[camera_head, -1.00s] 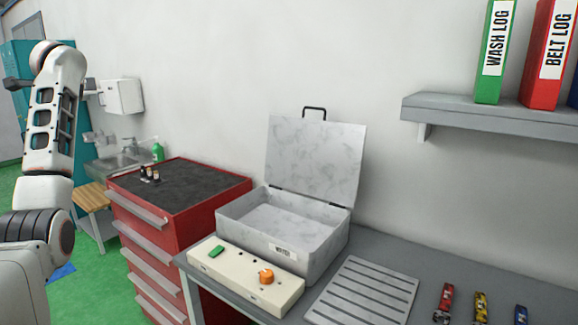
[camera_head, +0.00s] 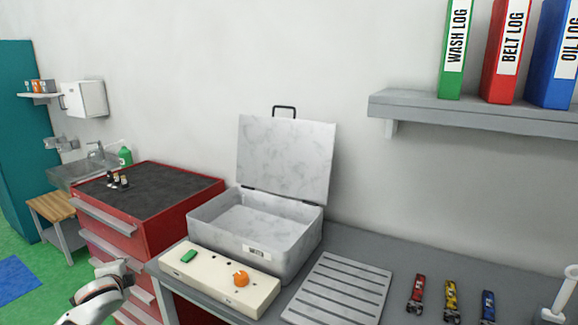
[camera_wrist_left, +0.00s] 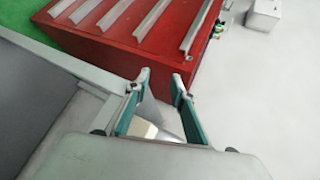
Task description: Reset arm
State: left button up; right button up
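My left arm (camera_head: 95,302) comes in low at the lower left of the head view, beside the red drawer cabinet (camera_head: 190,208). In the left wrist view my left gripper (camera_wrist_left: 160,82) has its two green fingers apart, with nothing between the tips. The cabinet's red side (camera_wrist_left: 130,65) fills the background beyond the fingertips. My right gripper shows in neither view.
An open metal case (camera_head: 290,255), lid up, stands on the grey bench (camera_head: 400,262). A cream panel (camera_head: 210,284) with a green switch and orange knob is before it. A slatted mat (camera_head: 338,290) and several small coloured items lie rightward. A shelf (camera_head: 470,112) holds binders.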

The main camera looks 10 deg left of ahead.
pick_arm(q)
jog(key=s+d+f+n+g+h, duration=0.1)
jog(key=s+d+f+h, duration=0.2)
jog(key=s+d+f, duration=0.65)
jog(key=s+d+f+h, duration=0.3)
jog(key=s+d+f, duration=0.35)
jog(key=s, duration=0.55)
jog(key=s+d+f+n+g+h, duration=0.1)
jog(key=s+d+f+h, duration=0.1)
jog(key=s+d+f, duration=0.7)
jog(key=s+d+r+n+t, duration=0.1)
jog(key=d+n, duration=0.4)
jog(key=d, duration=0.8)
jog(key=shift+s+r+n+h, duration=0.15)
jog(key=shift+r+n+h, duration=0.15)
jog(key=shift+r+h, duration=0.15)
